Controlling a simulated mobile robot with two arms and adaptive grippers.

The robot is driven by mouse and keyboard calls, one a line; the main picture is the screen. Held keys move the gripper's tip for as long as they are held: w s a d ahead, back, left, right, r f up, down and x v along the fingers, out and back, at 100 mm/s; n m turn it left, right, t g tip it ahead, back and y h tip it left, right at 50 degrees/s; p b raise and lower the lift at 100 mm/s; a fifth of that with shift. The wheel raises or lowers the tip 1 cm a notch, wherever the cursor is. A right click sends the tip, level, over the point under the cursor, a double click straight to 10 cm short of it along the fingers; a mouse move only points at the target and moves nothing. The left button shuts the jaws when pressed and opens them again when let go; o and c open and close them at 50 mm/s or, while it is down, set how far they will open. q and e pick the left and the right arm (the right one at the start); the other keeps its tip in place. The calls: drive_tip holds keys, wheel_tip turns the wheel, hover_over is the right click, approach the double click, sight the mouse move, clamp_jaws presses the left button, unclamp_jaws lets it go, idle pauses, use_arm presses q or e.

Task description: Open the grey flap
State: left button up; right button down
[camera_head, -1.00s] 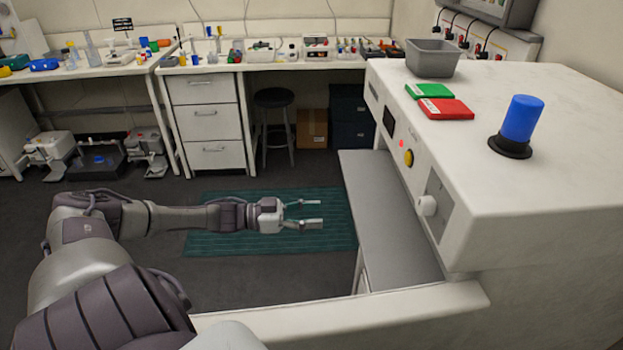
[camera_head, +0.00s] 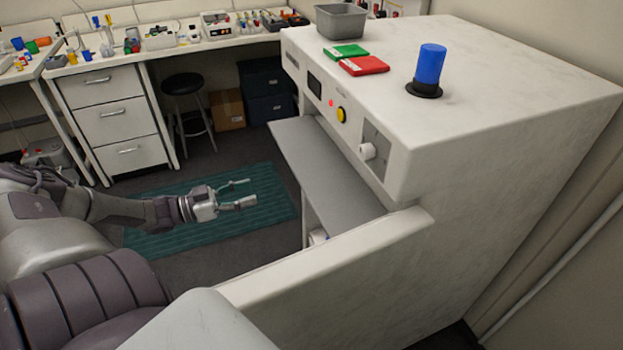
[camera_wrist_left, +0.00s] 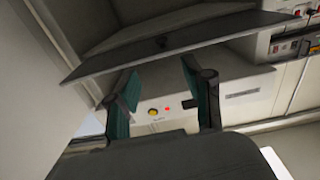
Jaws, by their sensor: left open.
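The grey flap (camera_head: 325,168) is a flat grey panel at the front of the large white machine (camera_head: 520,100). In the head view it sticks out to the left below the control face. In the left wrist view the flap (camera_wrist_left: 190,42) spans the upper part, with a small dark round piece on it. My left gripper (camera_head: 250,191) is open and empty, to the left of the flap and apart from it. Its fingers also show in the left wrist view (camera_wrist_left: 160,95). My right gripper is not seen.
A blue cylinder (camera_head: 430,66), a red box (camera_head: 363,66), a green box (camera_head: 345,52) and a grey bin (camera_head: 341,21) sit on the machine. A white ledge (camera_head: 330,255) runs along its near side. A green mat (camera_head: 170,240) lies on open floor.

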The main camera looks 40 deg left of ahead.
sight(297, 179)
use_arm(q)
drive_tip(key=b+x, duration=0.1)
drive_tip(key=x, duration=1.3)
drive_tip(key=shift+a, duration=0.15)
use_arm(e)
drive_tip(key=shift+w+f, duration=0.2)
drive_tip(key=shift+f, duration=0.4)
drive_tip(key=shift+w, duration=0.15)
use_arm(q)
clamp_jaws()
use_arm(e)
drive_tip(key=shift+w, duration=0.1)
